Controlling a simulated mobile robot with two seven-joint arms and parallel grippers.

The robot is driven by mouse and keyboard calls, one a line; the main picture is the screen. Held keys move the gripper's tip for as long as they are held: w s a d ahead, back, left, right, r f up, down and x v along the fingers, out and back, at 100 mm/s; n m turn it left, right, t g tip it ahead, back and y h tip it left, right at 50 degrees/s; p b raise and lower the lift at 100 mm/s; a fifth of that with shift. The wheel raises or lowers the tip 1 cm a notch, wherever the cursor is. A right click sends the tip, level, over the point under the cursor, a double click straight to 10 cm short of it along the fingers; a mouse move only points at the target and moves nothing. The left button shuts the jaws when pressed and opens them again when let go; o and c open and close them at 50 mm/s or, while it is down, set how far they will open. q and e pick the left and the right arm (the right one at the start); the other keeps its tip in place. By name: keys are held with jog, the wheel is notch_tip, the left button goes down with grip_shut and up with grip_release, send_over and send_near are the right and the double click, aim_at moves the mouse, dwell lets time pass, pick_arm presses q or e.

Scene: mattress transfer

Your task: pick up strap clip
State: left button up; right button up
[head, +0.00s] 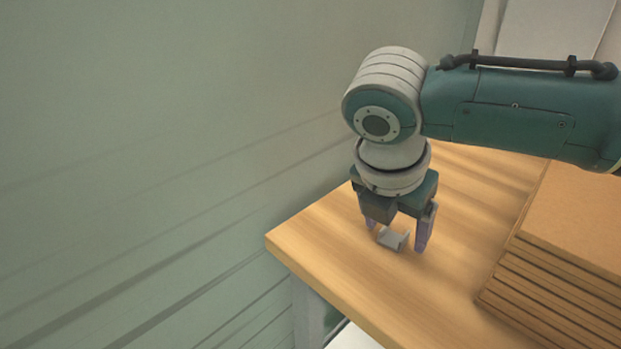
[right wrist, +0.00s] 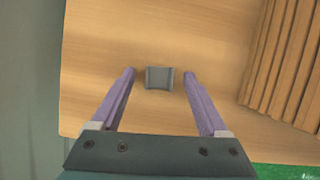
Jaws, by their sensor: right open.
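The strap clip (head: 393,239) is a small grey piece lying on the wooden table (head: 330,247), near its left end. The right wrist view also shows the gripper (right wrist: 159,73) open and empty. I cannot tell whether the fingertips touch the table. My left gripper is not in view.
A stack of brown flat sheets (head: 555,262) lies on the table to the right of the clip. A pale green wall (head: 170,130) stands close by the table's left end. The wood around the clip is bare.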

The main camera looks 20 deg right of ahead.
grip_shut()
dwell(0.5)
jog(key=shift+r, duration=0.1)
